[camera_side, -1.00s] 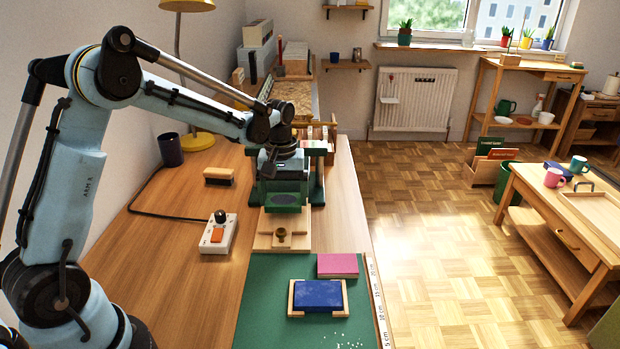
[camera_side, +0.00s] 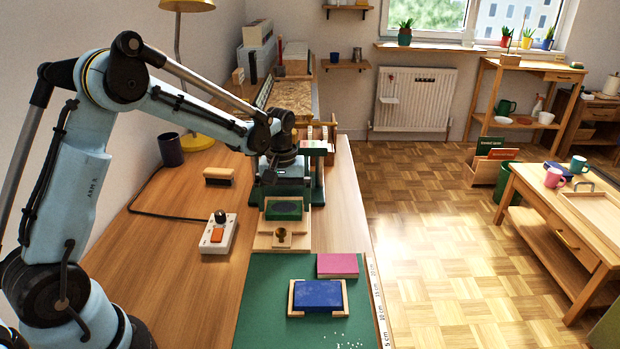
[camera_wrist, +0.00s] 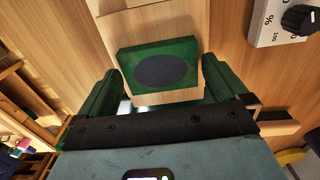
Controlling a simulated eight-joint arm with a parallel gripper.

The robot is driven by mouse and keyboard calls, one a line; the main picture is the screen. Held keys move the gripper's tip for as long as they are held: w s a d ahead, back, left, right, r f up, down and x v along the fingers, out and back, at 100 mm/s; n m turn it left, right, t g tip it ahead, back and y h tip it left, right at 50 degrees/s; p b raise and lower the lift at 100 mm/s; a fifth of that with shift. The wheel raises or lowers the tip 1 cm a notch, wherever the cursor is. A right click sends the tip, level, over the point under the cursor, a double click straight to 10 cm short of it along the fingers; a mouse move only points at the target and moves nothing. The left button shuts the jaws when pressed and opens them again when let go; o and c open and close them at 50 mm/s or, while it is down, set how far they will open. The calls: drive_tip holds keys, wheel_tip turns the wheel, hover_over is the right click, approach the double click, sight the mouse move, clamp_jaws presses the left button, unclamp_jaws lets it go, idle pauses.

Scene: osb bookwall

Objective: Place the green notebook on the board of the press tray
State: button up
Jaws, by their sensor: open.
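The green notebook (camera_side: 284,209) lies flat on the pale wooden board of the press tray (camera_side: 264,241), behind the brass knob. In the wrist view the green notebook (camera_wrist: 128,63) shows a dark oval on its cover, with pale wood around it. My gripper (camera_side: 280,188) is behind the notebook in the side view, close to the press. In the wrist view my gripper (camera_wrist: 158,94) has its two green fingers wide apart, with nothing between them but a view of the wood and the notebook's near edge. The fingers appear clear of the notebook.
A blue notebook (camera_side: 318,294) rests in a wooden holder on the green mat (camera_side: 262,300). A pink notebook (camera_side: 338,265) lies behind it. A control box (camera_side: 218,235) with a cable and a brush (camera_side: 218,176) stand to the left. The table's left front is clear.

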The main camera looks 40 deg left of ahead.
sight(284, 207)
wheel_tip(284, 207, up, 11)
drive_tip(key=s+d+m+t, duration=0.3)
drive_tip(key=s+d+m, duration=0.1)
drive_tip(key=s, duration=0.3)
drive_tip(key=s+d+m+t, duration=0.4)
drive_tip(key=s+d+m, duration=0.1)
drive_tip(key=s, duration=0.3)
drive_tip(key=shift+s+f, duration=0.2)
drive_tip(key=shift+s, duration=0.05)
